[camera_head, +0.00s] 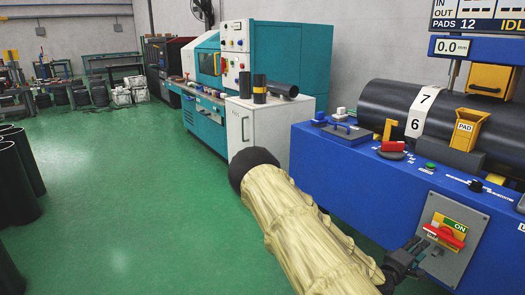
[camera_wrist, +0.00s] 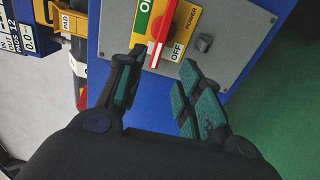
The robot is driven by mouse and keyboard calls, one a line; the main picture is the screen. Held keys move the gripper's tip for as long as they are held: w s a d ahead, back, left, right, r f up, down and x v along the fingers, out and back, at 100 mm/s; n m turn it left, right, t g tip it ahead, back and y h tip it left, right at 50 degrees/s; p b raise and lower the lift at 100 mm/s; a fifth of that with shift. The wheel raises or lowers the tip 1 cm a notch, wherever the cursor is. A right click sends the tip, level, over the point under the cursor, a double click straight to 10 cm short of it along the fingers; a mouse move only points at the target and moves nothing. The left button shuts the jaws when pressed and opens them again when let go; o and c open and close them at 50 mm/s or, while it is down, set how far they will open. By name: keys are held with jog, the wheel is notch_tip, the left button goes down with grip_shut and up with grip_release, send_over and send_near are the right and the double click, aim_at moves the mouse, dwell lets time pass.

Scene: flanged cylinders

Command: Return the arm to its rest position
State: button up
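My arm, in a pale ribbed cover, reaches from the lower middle of the head view to the front of the blue machine (camera_head: 330,175). My gripper (camera_head: 410,252) is at the left side of the grey power switch panel (camera_head: 440,262). In the wrist view my gripper (camera_wrist: 158,85) is open, with its teal-padded fingers apart and nothing held. The red switch handle (camera_wrist: 163,35) on its yellow plate lies just beyond the gap between the fingertips. I cannot tell whether a finger touches it. The handle also shows in the head view (camera_head: 445,236).
A large black roll (camera_head: 385,105) lies on the blue machine, with a yellow PAD holder (camera_head: 466,128) by it. A white cabinet (camera_head: 262,130) with dark cylinders stands behind my arm. Dark pipes (camera_head: 18,175) stand at the left. The green floor (camera_head: 120,200) between is clear.

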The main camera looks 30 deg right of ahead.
jog(key=s+a+f+m+y, duration=0.15)
jog(key=a+f+y, duration=0.35)
jog(key=a+f, duration=0.65)
jog(key=s+a+f+n+y, duration=0.1)
jog(key=s+a+f+y, duration=0.25)
jog(key=a+f, duration=0.8)
jog(key=s+a+f+m+g+y, duration=0.1)
jog(key=s+a+f+y, duration=0.1)
jog(key=a, duration=0.5)
jog(key=s+a+f+y, duration=0.1)
jog(key=a+f+y, duration=0.15)
jog(key=a, duration=0.35)
jog(key=s+a+g+y, duration=0.1)
jog(key=s+a+y, duration=0.2)
jog(key=a, duration=0.6)
jog(key=s+a+g+y, duration=0.1)
jog(key=s+a+y, duration=0.15)
jog(key=a, duration=0.55)
notch_tip(320, 180, up, 16)
jog(key=p, duration=1.6)
jog(key=shift+s+m+h, duration=0.25)
jog(key=shift+m+h, duration=0.1)
jog(key=shift+d+f, duration=0.1)
